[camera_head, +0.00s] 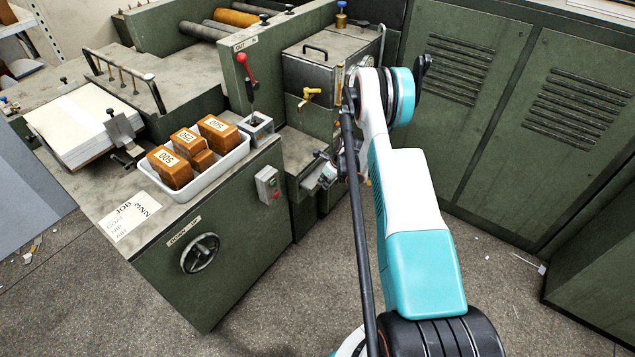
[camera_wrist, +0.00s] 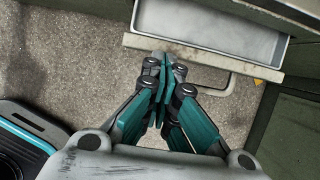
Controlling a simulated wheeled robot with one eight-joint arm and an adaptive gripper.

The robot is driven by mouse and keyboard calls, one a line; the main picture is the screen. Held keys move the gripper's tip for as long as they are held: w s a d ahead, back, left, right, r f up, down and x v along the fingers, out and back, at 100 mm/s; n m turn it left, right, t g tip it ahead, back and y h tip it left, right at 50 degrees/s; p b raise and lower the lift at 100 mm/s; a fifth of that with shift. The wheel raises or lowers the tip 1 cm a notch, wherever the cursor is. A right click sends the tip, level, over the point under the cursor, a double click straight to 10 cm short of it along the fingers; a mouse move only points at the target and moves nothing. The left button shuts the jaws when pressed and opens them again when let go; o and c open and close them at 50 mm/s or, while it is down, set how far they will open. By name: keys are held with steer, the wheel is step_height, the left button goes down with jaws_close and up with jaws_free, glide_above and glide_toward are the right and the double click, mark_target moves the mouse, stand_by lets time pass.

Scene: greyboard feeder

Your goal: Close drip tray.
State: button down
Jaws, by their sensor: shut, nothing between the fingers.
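The drip tray (camera_wrist: 207,31) is pulled out at the top of the wrist view, its shallow grey inside showing. Its pale front panel (camera_wrist: 255,70) faces my gripper, and a bent bar handle (camera_wrist: 230,84) sticks out from it. My gripper (camera_wrist: 156,62) is shut and empty, with its fingertips at the left part of the front panel, left of the handle's visible end. I cannot tell whether they touch it. Part of the handle is hidden behind the fingers. In the head view, a small part of the tray (camera_head: 318,178) shows low beside the machine, mostly hidden near my arm.
The green machine (camera_head: 225,235) stands left, with a white bin (camera_head: 232,158) of brown blocks on top. A brass tap (camera_head: 310,95) juts from the tank unit. Green louvred cabinets (camera_head: 500,120) stand right. Open concrete floor (camera_head: 300,300) lies in front.

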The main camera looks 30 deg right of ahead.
steer(key=w+p+v, duration=0.1)
steer(key=p+v, duration=0.2)
steer(key=v, duration=0.6)
steer(key=a+r+n+h, duration=0.1)
steer(key=a+r+n, duration=0.55)
steer(key=r, duration=0.75)
steer(key=a+r+n, duration=0.5)
steer(key=a+r, duration=0.2)
steer(key=r, duration=0.7)
steer(key=s+a+r+n+t, duration=0.2)
steer(key=s+a+r+n, duration=1.15)
steer(key=s+r, duration=0.25)
steer(key=s+a+n, duration=0.2)
steer(key=s+n, duration=0.1)
steer(key=s, duration=0.4)
steer(key=s+a+f+n, duration=0.1)
steer(key=s+a+n, duration=0.1)
steer(key=s, duration=0.4)
steer(key=shift+s+n+t+h, duration=0.3)
steer(key=shift+s+n+t, duration=0.1)
steer(key=shift+n, duration=0.4)
steer(key=c, duration=1.7)
jaws_free()
steer(key=shift+s+a+f, duration=0.1)
steer(key=shift+s, duration=0.1)
